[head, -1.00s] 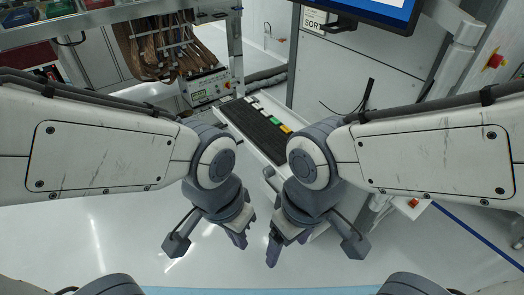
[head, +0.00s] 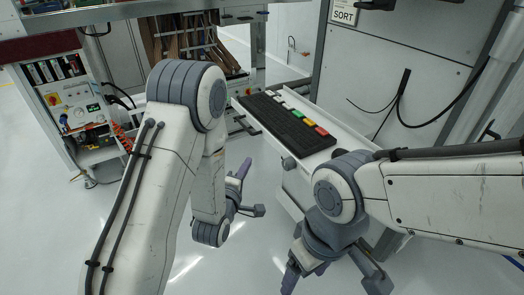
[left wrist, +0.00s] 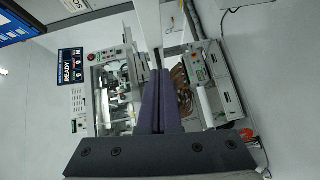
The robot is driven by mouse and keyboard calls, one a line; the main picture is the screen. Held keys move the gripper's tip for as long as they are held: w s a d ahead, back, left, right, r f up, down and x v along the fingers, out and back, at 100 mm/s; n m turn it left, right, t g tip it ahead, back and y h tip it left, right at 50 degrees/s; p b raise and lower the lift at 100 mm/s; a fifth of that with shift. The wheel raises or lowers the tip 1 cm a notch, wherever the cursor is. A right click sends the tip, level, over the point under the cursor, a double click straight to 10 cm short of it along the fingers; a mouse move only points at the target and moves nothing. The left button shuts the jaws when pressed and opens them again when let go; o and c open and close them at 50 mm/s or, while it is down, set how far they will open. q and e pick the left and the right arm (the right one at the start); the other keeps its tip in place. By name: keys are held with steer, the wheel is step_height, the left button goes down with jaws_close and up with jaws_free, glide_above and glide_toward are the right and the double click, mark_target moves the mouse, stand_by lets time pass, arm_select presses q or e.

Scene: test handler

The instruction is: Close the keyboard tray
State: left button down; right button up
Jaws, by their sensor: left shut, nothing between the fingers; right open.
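The keyboard tray (head: 326,118) is a pale shelf standing out from the white cabinet in the head view. A black keyboard (head: 280,120) with several coloured keys lies on it. My left gripper (head: 243,170) is shut and empty, left of the tray and apart from it in the picture. Its closed purple fingers also show in the left wrist view (left wrist: 160,88). My right gripper (head: 290,278) is open and empty, low in front of the tray's near end. My right arm hides part of that near end. I cannot clearly identify the tray in the left wrist view.
The white cabinet (head: 398,70) stands behind the tray, with a loose black cable (head: 399,97) on its side. A control unit (head: 75,100) stands at the left. Pale floor lies open between my arms.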

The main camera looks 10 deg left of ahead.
arm_select(q)
steer(key=a+n+t, duration=0.1)
steer(key=b, duration=0.5)
glide_toward(266, 134)
steer(key=w+a, duration=0.3)
steer(key=w+d, duration=0.2)
steer(key=d, duration=0.1)
steer(key=shift+w+f, duration=0.15)
steer(key=shift+f, duration=0.05)
steer(key=shift+w+d, duration=0.35)
steer(key=shift+d, duration=0.1)
steer(key=shift+w, duration=0.1)
